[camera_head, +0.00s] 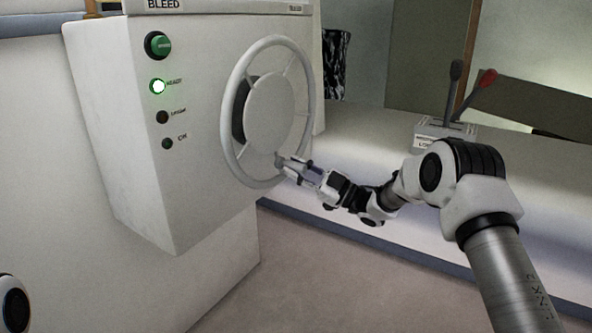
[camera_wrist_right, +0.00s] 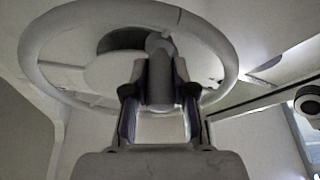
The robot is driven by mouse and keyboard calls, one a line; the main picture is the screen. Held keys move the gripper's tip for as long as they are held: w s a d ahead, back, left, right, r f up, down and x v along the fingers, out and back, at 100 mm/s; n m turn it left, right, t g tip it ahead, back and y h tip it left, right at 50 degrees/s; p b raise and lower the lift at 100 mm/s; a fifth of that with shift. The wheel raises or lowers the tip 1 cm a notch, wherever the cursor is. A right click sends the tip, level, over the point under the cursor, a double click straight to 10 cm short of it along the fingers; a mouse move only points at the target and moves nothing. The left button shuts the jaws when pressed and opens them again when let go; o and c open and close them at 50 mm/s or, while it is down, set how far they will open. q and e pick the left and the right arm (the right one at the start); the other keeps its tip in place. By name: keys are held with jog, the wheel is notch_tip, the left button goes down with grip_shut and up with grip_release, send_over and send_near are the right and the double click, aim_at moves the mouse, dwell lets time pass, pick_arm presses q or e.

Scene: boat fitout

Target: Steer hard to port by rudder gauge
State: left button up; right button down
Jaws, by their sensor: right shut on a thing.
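The white steering wheel (camera_head: 228,130) stands on the side of the white console, with spokes and a round centre disc (camera_head: 270,108). It also fills the upper part of the right wrist view (camera_wrist_right: 40,38). My right gripper (camera_head: 287,165) is at the wheel's lower part, shut on a grey peg-like handle (camera_head: 280,158). In the right wrist view the handle (camera_wrist_right: 157,48) stands between the fingers (camera_wrist_right: 160,75). The fingers hide part of the lower rim there. My left gripper is not in view. I can make out no rudder gauge.
A lever box (camera_head: 440,130) with a black and a red-topped lever stands on the ledge at right. The floor below is clear.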

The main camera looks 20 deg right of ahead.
jog(key=c, duration=0.9)
grip_release()
jog(key=shift+c, duration=0.2)
jog(key=v, duration=1.2)
